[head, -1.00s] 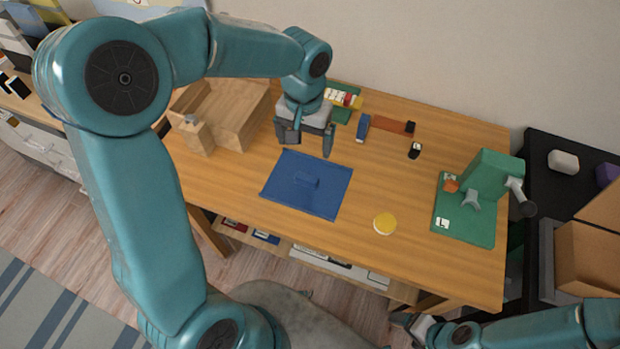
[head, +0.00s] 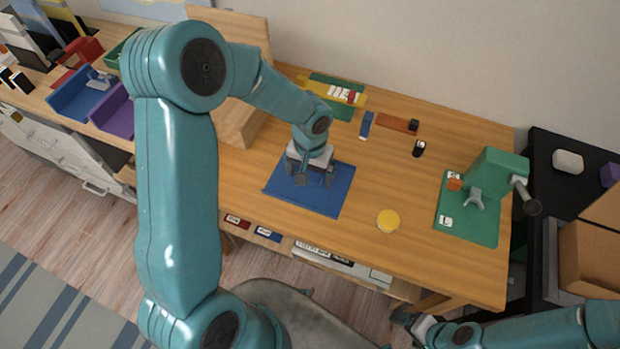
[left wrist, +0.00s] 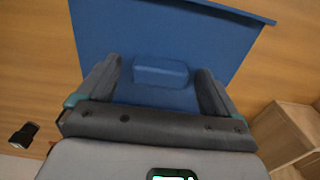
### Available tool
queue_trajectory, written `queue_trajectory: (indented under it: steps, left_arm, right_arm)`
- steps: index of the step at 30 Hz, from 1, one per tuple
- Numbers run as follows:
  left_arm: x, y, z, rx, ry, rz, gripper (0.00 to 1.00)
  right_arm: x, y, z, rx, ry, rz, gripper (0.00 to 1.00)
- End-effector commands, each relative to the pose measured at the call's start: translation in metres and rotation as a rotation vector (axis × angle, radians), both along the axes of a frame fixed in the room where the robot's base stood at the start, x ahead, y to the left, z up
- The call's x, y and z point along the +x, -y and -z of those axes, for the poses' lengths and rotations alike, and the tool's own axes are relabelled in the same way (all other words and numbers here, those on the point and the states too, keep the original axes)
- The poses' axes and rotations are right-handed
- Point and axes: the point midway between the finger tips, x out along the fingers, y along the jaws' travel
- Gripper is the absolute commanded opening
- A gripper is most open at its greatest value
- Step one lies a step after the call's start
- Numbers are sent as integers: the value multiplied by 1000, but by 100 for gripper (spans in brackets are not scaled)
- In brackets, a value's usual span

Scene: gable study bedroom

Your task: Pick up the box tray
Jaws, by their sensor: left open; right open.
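The box tray appears to be the flat blue piece (head: 335,192) on the wooden table, with a raised blue block in its middle. It also shows in the left wrist view (left wrist: 100,30). My left gripper (head: 314,181) is over its middle, pointing down, and hides the block in the head view. In the left wrist view the gripper's open fingers stand on either side of the blue block (left wrist: 160,72), with a gap on each side. I cannot tell how far down they reach. My right gripper (head: 408,322) is open at the lower edge, away from the tray.
A wooden box (head: 240,122) stands left of the tray. A yellow disc (head: 388,220) lies to its right, and a green stand (head: 490,190) is further right. Small items, including a black-and-white one (head: 419,148), lie behind. Bare table surrounds the tray's right side.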

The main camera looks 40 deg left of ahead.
Motion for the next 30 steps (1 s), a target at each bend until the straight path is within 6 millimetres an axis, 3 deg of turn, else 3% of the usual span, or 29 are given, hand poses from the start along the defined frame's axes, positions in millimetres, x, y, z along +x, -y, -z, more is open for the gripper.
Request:
queue_trajectory:
  steps: [3, 9, 11, 18, 23, 26, 30]
  left_arm:
    - [0, 0, 0, 0, 1, 0, 94]
    - [0, 0, -1, 0, 1, 0, 28]
    - [0, 0, -1, 0, 1, 0, 22]
    - [0, 0, -3, 0, 2, 1, 22]
    - [1, 0, -16, 1, 5, 0, 22]
    - [1, 0, -34, 1, 7, 0, 22]
    - [2, 0, -73, 1, 10, 0, 22]
  right_arm:
    - [0, 0, 0, 0, 0, 0, 78]
    - [0, 0, 0, 0, 0, 0, 78]
    - [0, 0, 0, 0, 0, 0, 78]
    - [0, 0, 0, 0, 0, 0, 78]
    - [0, 0, -1, 0, 0, 0, 78]
    - [0, 0, -3, 0, 0, 0, 78]
    - [0, 0, -6, 0, 0, 0, 78]
